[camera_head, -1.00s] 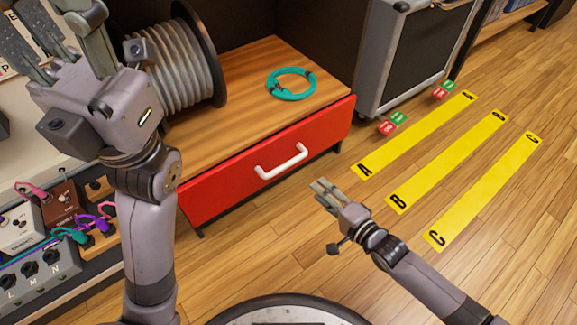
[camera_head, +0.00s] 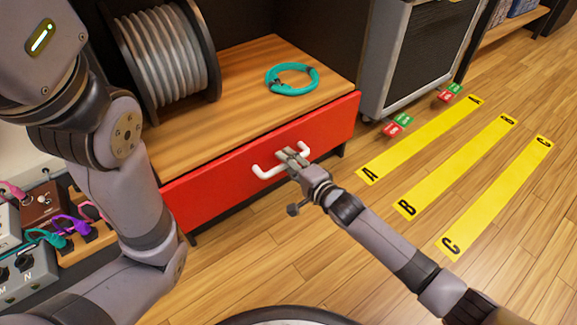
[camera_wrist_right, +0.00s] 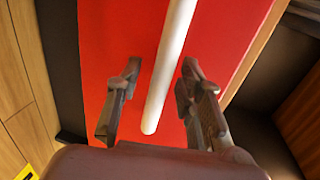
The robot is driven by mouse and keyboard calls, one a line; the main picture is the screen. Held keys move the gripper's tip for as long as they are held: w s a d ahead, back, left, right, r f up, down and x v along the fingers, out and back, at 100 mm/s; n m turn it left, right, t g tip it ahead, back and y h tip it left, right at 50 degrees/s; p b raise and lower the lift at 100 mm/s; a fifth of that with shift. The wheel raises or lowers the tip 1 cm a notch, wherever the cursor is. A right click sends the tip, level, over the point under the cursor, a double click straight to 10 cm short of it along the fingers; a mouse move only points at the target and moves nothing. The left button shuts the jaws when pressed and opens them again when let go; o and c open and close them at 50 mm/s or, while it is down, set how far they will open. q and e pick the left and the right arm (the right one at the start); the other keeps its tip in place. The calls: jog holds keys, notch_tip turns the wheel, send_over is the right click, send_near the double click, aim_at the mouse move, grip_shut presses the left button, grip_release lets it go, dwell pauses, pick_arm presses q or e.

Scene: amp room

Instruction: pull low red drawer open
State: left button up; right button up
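The low red drawer (camera_head: 215,178) is the front of a wooden cabinet and looks shut. Its white handle (camera_head: 268,172) runs across the middle of the front. My right gripper (camera_head: 290,155) is at the handle's right part. In the right wrist view, the open fingers (camera_wrist_right: 158,95) stand on either side of the white handle bar (camera_wrist_right: 168,70), with gaps on both sides. The red drawer front (camera_wrist_right: 225,40) fills the background there. My left arm rises at the left of the head view; its gripper is out of the picture.
A teal cable coil (camera_head: 292,79) lies on the wooden cabinet top (camera_head: 220,100), beside a large grey cable reel (camera_head: 165,55). A speaker cabinet (camera_head: 425,55) stands to the right. Yellow strips (camera_head: 455,165) and small red-green blocks (camera_head: 397,125) are on the floor. Pedals (camera_head: 30,235) sit at lower left.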

jog(key=shift+c, duration=0.5)
grip_shut()
dwell(0.4)
